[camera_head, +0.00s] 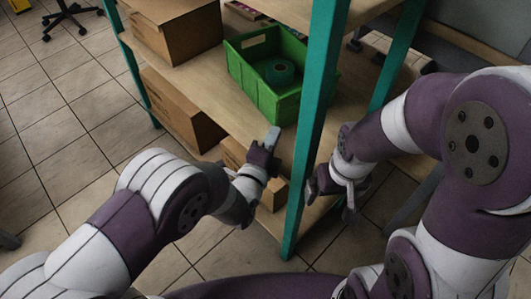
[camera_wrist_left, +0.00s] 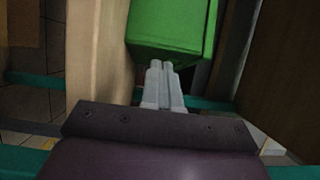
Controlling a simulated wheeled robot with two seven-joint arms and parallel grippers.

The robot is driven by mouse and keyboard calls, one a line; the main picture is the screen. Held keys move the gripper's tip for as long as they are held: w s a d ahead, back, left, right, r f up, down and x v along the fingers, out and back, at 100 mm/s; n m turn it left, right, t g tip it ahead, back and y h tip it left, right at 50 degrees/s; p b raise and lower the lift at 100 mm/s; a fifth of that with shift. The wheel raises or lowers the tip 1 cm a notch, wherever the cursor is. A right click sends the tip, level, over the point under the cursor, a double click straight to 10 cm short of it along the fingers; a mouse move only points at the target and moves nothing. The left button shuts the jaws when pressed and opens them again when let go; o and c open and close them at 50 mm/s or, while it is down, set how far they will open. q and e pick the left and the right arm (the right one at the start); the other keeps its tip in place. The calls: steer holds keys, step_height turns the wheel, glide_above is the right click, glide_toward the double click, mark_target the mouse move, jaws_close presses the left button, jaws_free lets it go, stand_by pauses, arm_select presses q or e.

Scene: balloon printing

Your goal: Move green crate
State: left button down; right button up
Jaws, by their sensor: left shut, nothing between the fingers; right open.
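My left gripper (camera_head: 272,137) is shut and empty, just in front of the crate's near side at the shelf's front edge. It also shows in the left wrist view (camera_wrist_left: 160,68). My right gripper (camera_head: 330,198) is open, to the right of the teal front post and lower than the crate.
The teal post (camera_head: 316,125) stands between my two grippers, close to the crate's right side. Cardboard boxes stand left of the crate, on the upper shelf (camera_head: 180,32) and below (camera_head: 180,110). The tiled floor (camera_head: 60,130) at left is mostly clear.

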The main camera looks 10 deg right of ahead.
mark_target(277, 118)
arm_select(q)
steer(key=shift+b+x, duration=0.35)
steer(key=shift+x, duration=1.25)
steer(key=shift+w+a, duration=0.3)
steer(key=shift+w, duration=0.6)
